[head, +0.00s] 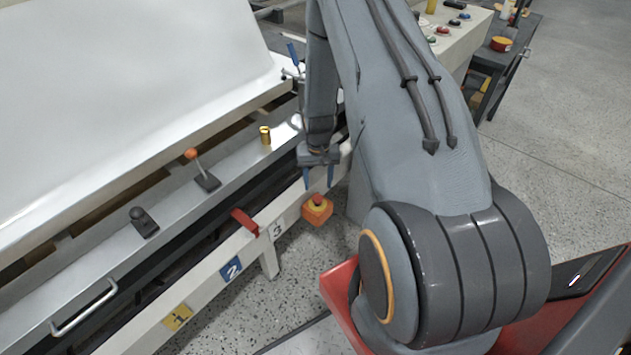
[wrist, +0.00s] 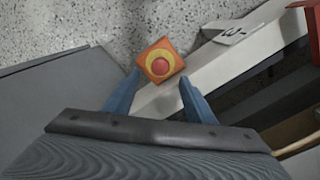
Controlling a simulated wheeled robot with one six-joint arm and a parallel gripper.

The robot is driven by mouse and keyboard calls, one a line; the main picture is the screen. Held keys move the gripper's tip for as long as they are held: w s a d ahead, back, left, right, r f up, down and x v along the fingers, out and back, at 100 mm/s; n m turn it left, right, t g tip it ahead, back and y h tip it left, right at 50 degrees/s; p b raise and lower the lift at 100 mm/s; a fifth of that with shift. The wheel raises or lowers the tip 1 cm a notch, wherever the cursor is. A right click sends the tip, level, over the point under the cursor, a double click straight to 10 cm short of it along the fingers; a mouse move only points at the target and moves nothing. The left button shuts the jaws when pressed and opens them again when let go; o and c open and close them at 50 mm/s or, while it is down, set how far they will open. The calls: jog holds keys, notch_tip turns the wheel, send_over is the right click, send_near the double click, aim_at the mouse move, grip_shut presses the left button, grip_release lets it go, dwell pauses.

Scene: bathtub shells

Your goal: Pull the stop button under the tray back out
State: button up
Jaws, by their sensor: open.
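The stop button (head: 318,201) is a red knob on a yellow ring, set in an orange box (head: 317,214) at the front rail, right of the number 3 plate. In the wrist view the red button (wrist: 160,66) shows face-on in its orange box, just beyond and between my fingertips. My gripper (head: 318,180) points down above the box, with blue fingers apart and nothing between them. It also shows in the wrist view (wrist: 158,85). The tray (head: 195,203) is the long grey metal ledge along the bench front. I cannot tell whether the button is pressed in.
A red bracket (head: 244,221) sticks out left of the number 3 plate (head: 277,230). On the tray stand an orange-knobbed lever (head: 201,172), a black knob (head: 143,221) and a brass cylinder (head: 265,135). A white tub shell (head: 110,80) lies behind. Speckled floor is open in front.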

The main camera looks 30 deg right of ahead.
aim_at(318, 198)
jog(key=shift+f+b, duration=1.95)
jog(key=shift+f, duration=1.6)
jog(key=c, duration=1.1)
jog(key=shift+r, duration=0.1)
jog(key=shift+r+p, duration=0.35)
jog(key=shift+p, duration=0.05)
jog(key=o, duration=1.1)
jog(key=shift+a+r+p, duration=0.1)
jog(key=shift+r+p, duration=1.75)
jog(key=shift+r, duration=1.1)
